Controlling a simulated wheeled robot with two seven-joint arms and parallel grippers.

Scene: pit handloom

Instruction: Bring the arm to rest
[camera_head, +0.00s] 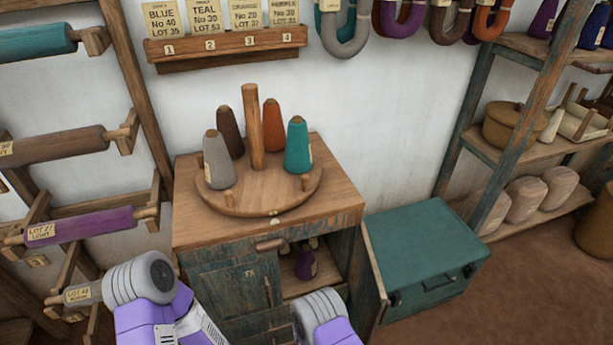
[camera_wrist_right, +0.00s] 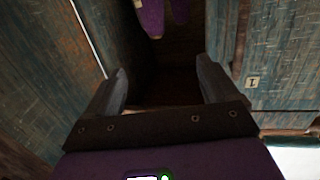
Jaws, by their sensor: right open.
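My right gripper (camera_wrist_right: 162,84) shows in the right wrist view with its two dark fingers wide apart and nothing between them. It is in front of a dark, open cabinet compartment with blue-green worn wooden sides. A purple cone (camera_wrist_right: 153,15) is at the top of that view, beyond the fingertips and apart from them. In the head view, purple and grey links of my arms are at the bottom edge. Neither gripper's fingers show there. My left gripper is not visible.
A wooden cabinet (camera_head: 345,205) carries a round turntable (camera_head: 270,203) with grey, brown, orange and teal cones around a post. A purple cone (camera_head: 305,264) sits in its open compartment. A teal chest (camera_head: 425,250) stands right. Racks with spools are left; shelves (camera_head: 535,160) are right.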

